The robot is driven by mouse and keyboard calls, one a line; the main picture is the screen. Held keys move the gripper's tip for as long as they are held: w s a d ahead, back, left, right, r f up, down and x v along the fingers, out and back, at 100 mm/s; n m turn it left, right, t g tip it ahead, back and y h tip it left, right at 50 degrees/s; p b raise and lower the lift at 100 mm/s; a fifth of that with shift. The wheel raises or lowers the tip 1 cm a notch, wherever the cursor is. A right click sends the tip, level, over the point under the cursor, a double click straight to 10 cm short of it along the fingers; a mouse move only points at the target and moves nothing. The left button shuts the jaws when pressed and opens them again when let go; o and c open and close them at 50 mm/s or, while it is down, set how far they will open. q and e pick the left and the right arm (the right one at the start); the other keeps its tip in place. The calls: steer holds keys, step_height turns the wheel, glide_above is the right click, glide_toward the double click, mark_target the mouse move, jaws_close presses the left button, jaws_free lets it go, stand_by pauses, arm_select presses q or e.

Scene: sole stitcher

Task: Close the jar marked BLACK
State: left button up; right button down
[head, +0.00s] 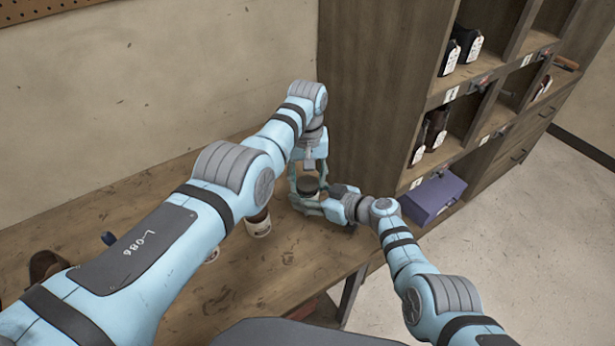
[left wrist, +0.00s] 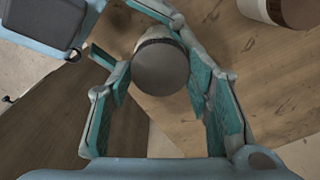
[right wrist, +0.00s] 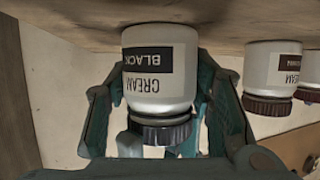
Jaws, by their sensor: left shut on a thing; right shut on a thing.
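The jar marked BLACK (right wrist: 160,75) is white with a black label and stands upright on the bench; the right wrist view shows it inverted. Its dark lid (head: 308,186) sits at the jar's mouth. The lid's flat top (left wrist: 160,70) faces the left wrist camera. Whether the lid is seated fully I cannot tell. My right gripper (head: 318,202) is shut on the jar's body from the right. My left gripper (head: 307,176) comes from above, shut on the lid, its fingers on both sides. The fingers partly hide the lid and jar.
Another cream jar with a brown lid (head: 258,226) stands on the bench to the left; it also shows in the right wrist view (right wrist: 273,72). A wooden shelf unit (head: 370,90) rises close behind and right. A purple box (head: 433,197) sits in a low compartment.

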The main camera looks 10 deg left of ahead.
arm_select(q)
steer(key=m, duration=0.9)
steer(key=shift+m, duration=0.3)
steer(key=m, duration=1.8)
steer(key=shift+f+m, duration=0.1)
steer(key=shift+m, duration=0.2)
steer(key=m, duration=0.4)
steer(key=shift+m, duration=0.4)
steer(key=o, duration=1.3)
